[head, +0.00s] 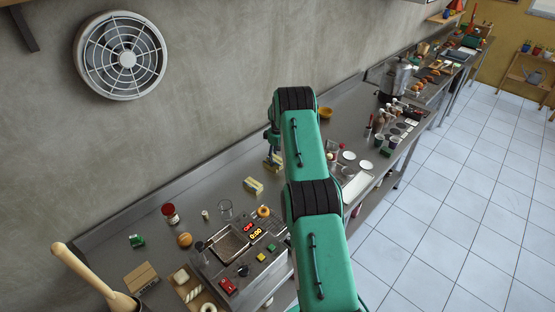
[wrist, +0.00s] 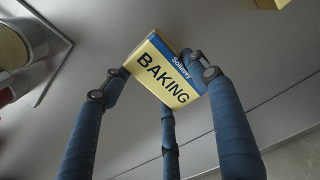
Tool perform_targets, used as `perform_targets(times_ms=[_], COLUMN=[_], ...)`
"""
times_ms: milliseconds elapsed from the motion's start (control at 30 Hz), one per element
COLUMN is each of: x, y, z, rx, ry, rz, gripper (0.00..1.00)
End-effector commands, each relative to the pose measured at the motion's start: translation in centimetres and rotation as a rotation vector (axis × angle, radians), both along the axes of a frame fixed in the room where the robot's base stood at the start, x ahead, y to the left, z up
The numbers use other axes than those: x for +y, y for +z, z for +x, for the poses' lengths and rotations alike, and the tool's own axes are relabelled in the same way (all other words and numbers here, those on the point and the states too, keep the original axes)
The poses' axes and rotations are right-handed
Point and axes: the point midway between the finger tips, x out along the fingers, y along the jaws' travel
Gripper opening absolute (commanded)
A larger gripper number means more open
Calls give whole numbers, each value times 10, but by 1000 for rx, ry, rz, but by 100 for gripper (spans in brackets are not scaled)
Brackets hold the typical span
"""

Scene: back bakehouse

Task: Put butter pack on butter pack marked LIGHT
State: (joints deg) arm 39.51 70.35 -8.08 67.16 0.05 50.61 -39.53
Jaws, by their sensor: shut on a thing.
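My gripper (wrist: 165,75) is shut on a yellow butter pack (wrist: 160,80) with a blue band and the word BAKING, held between the blue fingers. In the head view my gripper (head: 272,146) is above the steel counter, partly behind my arm, with the held pack (head: 273,164) at its fingertips. Another yellow pack (head: 253,186) lies on the counter, nearer the camera and a little left of the held one. Its marking is too small to read, so I cannot tell if it is the LIGHT one. A yellow piece (wrist: 268,3) is cut off at the wrist view's top edge.
A clear glass (head: 225,208), a red-lidded jar (head: 170,214) and a donut (head: 263,211) stand near the lying pack. A yellow bowl (head: 326,113) stands farther back. The wall runs along the left.

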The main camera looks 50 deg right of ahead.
Motion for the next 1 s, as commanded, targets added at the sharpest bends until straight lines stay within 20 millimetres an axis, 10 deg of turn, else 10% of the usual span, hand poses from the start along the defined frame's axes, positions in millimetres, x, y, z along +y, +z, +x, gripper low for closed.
perform_targets(times_ms=[200, 233, 300, 1000], x=[0, 0, 0, 0], y=[-4, -3, -3, 14], z=[0, 0, 0, 0], rx=[0, 1, 0, -1], ry=[0, 0, 0, 0], rz=[0, 0, 0, -1], gripper=[27, 65, 78, 78])
